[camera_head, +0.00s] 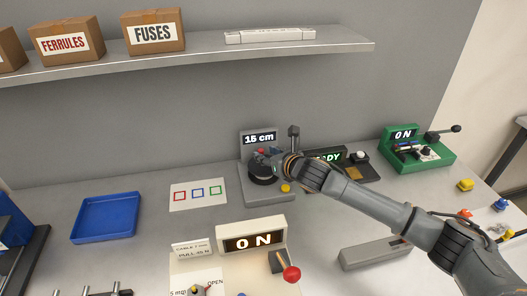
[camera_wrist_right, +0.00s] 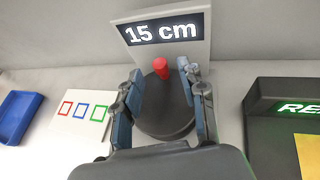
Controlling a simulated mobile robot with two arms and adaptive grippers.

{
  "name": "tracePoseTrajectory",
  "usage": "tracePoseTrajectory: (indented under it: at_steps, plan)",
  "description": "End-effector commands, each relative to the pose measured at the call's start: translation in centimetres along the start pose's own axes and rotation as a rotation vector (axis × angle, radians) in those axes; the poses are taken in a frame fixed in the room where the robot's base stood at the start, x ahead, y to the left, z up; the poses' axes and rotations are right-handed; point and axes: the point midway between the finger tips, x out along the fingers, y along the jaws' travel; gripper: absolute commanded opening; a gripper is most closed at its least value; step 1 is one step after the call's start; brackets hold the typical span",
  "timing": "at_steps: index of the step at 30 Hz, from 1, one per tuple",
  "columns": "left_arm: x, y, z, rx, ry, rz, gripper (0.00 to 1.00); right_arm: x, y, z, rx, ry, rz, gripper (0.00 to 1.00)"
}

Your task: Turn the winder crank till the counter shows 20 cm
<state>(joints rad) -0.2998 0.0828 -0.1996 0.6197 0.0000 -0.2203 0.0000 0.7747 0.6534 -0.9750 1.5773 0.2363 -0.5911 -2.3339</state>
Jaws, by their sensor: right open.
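The winder (camera_head: 262,192) is a grey unit with an upright panel and a dark round drum. Its counter (camera_head: 260,138) reads 15 cm, and the same reading shows in the right wrist view (camera_wrist_right: 162,33). A red crank knob (camera_wrist_right: 161,68) stands on the far part of the dark drum (camera_wrist_right: 165,115). My right gripper (camera_wrist_right: 160,80) is open above the drum, with one finger on each side of the red knob and a gap to it on both sides. In the head view the gripper (camera_head: 272,165) partly hides the drum. My left gripper is not in view.
A black unit with a lit display (camera_head: 328,157) stands close right of the winder. A green unit (camera_head: 420,150) reading ON is farther right. A card with coloured squares (camera_head: 198,194) and a blue tray (camera_head: 106,217) lie left.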

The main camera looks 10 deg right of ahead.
Motion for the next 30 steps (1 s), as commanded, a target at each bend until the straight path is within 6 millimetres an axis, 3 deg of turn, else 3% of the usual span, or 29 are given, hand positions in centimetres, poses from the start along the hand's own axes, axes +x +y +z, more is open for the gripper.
tracePoseTrajectory:
  at_steps: [6,18,24,30]
  plan:
    - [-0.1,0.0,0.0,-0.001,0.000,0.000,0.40,2.2,0.0,0.1,0.000,-0.002,-0.001,0.41]
    - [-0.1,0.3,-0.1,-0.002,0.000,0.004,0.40,2.7,0.0,0.1,0.000,-0.001,0.000,0.41]
    - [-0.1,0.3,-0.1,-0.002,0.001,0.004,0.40,2.7,0.0,0.1,0.000,-0.001,0.000,0.00]
    - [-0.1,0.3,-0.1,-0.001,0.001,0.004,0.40,2.7,0.0,0.1,0.001,-0.001,-0.002,0.00]
